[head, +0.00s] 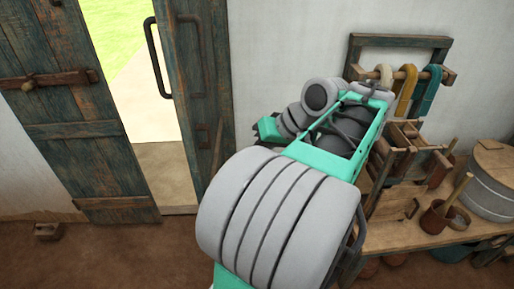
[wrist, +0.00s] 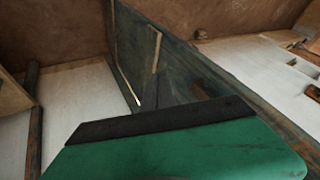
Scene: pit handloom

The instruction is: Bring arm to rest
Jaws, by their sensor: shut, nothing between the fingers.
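My arm rises through the middle of the head view, thick grey and green links bending up and back to the left.
A weathered wooden door (head: 190,80) with dark handles stands beside a bright doorway (head: 155,150) at left. At right, a wooden bench (head: 420,236) carries pots, a round grey tub (head: 492,185) and a wooden frame. Coloured hanks (head: 404,88) hang from a peg rail above, close to my arm.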

